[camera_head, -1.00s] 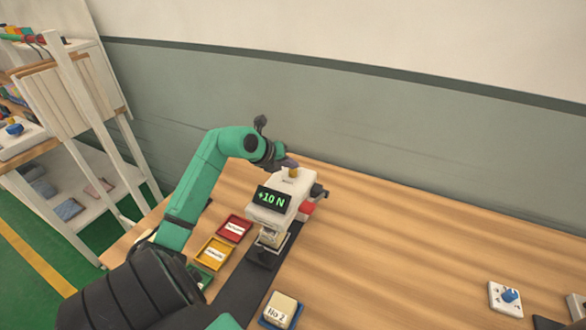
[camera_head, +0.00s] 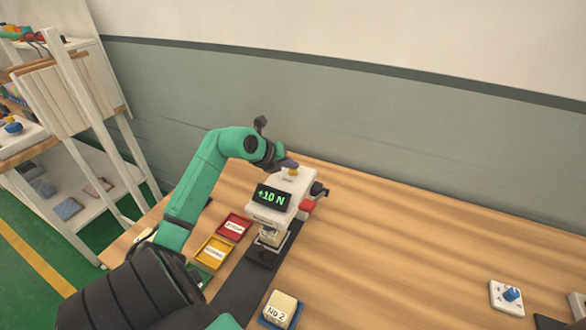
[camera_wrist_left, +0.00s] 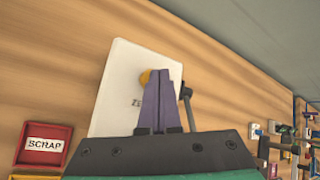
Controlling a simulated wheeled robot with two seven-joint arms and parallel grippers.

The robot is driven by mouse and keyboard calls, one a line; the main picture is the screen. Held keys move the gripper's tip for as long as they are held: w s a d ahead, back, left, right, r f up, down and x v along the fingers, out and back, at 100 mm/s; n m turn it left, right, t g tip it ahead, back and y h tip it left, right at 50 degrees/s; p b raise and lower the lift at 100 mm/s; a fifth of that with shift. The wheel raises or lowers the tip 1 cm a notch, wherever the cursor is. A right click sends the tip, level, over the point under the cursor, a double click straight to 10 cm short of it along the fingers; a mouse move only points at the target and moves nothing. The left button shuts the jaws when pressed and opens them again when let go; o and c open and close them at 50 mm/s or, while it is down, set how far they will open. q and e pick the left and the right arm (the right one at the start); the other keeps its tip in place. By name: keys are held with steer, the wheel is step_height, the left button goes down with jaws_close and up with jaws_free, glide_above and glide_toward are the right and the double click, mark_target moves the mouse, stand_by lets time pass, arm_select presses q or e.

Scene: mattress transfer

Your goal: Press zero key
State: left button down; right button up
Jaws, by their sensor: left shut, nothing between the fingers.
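The testing machine (camera_head: 286,184) stands on the wooden table with a white head and a dark display (camera_head: 273,198) reading "+10 N" in green. A small yellow key (camera_head: 293,172) sits on top of the head. The yellow key (camera_wrist_left: 145,77) also shows in the left wrist view, partly hidden behind the fingers, beside partly covered lettering. My left gripper (camera_head: 290,164) is shut and empty, its purple fingertips (camera_wrist_left: 160,75) right at the key. I cannot tell whether they touch it. My right gripper is not in view.
Red (camera_head: 235,227), yellow (camera_head: 214,251) and green trays lie left of the machine. A block marked "No 2" (camera_head: 281,308) sits in a blue tray in front. A white box with a blue knob (camera_head: 510,295) is at right. The table between is clear.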

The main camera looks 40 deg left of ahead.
mark_target(291, 172)
arm_select(q)
steer(key=shift+f+b, duration=0.3)
steer(key=shift+f, duration=0.2)
stand_by(0.4)
steer(key=shift+r+p, duration=1)
steer(key=shift+r, duration=0.35)
step_height(291, 172, up, 5)
steer(key=p, duration=0.3)
steer(key=shift+p, duration=0.4)
